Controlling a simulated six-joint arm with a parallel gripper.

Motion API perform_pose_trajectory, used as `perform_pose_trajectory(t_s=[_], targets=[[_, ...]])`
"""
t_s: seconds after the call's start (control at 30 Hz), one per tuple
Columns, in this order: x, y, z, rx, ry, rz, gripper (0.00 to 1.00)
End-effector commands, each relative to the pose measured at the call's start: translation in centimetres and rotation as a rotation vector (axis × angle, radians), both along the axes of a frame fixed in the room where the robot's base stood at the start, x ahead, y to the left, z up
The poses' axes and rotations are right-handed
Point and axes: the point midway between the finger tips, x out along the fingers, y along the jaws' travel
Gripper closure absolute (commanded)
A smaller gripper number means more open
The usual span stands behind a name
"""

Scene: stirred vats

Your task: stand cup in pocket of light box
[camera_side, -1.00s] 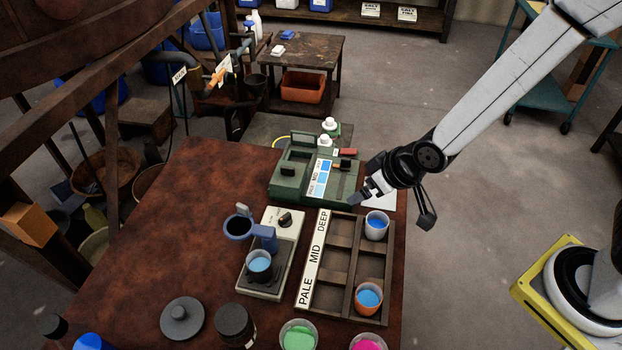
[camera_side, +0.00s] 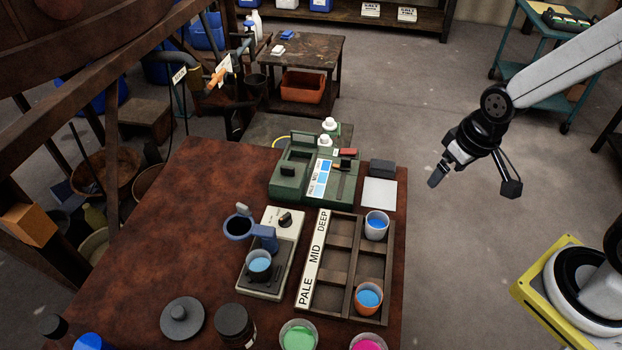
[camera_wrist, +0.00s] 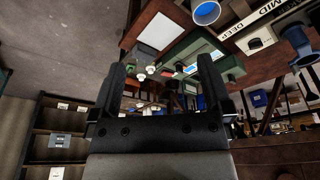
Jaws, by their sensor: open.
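The green box (camera_side: 310,172), which I take as the light box, stands at the back of the brown table, with a blue-shaded PALE MID DEEP strip (camera_side: 320,177) on top. No cup shows on it; its pocket's inside is hard to make out. A cup with blue liquid (camera_side: 258,263) stands on a grey stirrer-like device. Two more, a whitish cup (camera_side: 376,226) and an orange cup (camera_side: 368,297), stand upright in the wooden rack's right column. My gripper (camera_side: 436,181) is open and empty, off the table's right edge; its parted fingers show in the wrist view (camera_wrist: 162,78).
The wooden rack (camera_side: 333,292) has several empty compartments. A white pad (camera_side: 379,193) and a dark block (camera_side: 382,168) lie right of the green box. A green-filled cup (camera_side: 298,336) and a pink-filled cup (camera_side: 368,343) are at the front. The table's left half is mostly clear.

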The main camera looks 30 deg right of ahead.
Motion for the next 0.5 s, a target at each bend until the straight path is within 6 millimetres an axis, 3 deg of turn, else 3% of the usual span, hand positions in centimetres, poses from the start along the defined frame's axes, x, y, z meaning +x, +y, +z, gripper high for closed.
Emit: perform_pose_trajectory(t_s=[0.27,0.5], targets=[[1.6,1.2,0.1,0.017,0.011,-0.032,0.00],[5.8,5.8,-0.1,0.061,0.056,-0.147,0.00]])
